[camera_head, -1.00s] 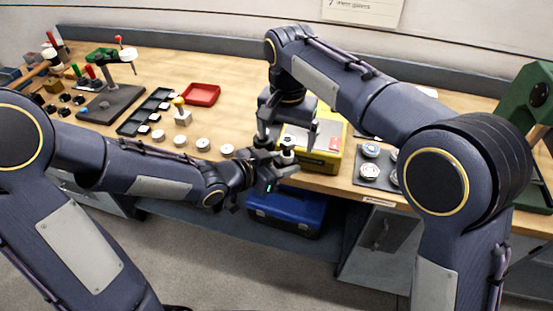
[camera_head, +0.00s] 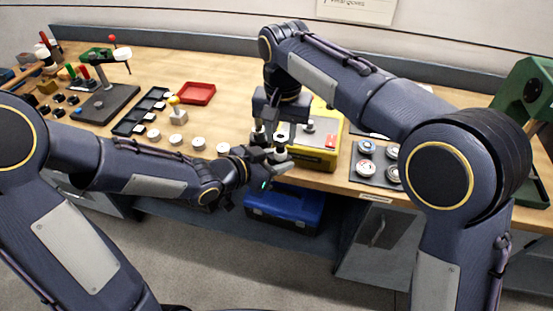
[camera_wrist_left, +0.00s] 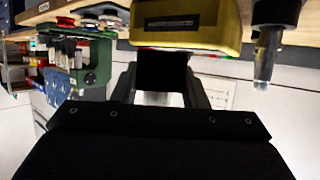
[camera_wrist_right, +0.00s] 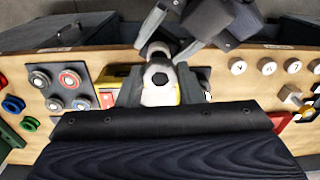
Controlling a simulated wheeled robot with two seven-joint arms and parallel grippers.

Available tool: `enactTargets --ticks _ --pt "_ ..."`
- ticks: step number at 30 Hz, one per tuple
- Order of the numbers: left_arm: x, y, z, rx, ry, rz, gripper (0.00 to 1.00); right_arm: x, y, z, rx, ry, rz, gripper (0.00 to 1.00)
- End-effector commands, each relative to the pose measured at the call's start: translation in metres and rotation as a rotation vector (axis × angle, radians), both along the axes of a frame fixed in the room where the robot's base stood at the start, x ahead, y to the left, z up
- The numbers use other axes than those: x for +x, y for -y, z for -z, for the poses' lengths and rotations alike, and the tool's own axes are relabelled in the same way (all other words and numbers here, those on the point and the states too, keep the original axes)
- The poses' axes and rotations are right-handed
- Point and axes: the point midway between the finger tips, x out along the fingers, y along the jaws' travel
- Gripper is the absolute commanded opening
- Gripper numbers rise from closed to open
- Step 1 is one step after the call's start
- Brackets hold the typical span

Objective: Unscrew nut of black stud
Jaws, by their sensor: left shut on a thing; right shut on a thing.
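In the head view my right gripper (camera_head: 275,132) points down from above and is shut on a white nut (camera_head: 281,137) with a dark centre. My left gripper (camera_head: 273,162) comes in from the left, just below, and is shut on the black stud (camera_head: 281,156). The right wrist view shows the nut (camera_wrist_right: 160,80) between the right fingers, with the stud's round end (camera_wrist_right: 158,50) by the left gripper (camera_wrist_right: 175,32). The two look apart, with a small offset. In the left wrist view the dark stud (camera_wrist_left: 165,72) sits between the left fingers.
A yellow case (camera_head: 318,158) stands close behind the grippers at the bench edge. A dark mat (camera_head: 378,182) with round parts lies to its right. White discs (camera_head: 198,143), a black tray (camera_head: 140,112) and a red tray (camera_head: 197,93) are left. A blue toolbox (camera_head: 285,207) sits below.

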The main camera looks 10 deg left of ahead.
Motion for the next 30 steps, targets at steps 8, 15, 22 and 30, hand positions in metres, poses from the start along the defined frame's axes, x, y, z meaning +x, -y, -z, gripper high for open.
enactTargets --ticks 8,15,22,30 --pt "0.0 0.0018 -0.0016 -0.001 0.004 0.005 0.0 -0.0018 -0.0028 -0.0013 0.028 0.008 -0.513 0.1" --pt "-0.0001 0.0025 -0.0017 -0.001 0.006 0.007 0.0 -0.0026 -0.0039 -0.0014 0.044 0.016 -0.952 0.1" --pt "0.0002 0.0026 -0.0019 -0.001 0.006 0.007 0.0 -0.0033 -0.0045 -0.0018 0.061 0.024 -1.373 0.08" --pt "0.0008 0.0017 -0.002 -0.002 0.005 0.004 0.0 -0.0045 -0.0052 -0.0043 0.061 0.024 -1.428 0.07"
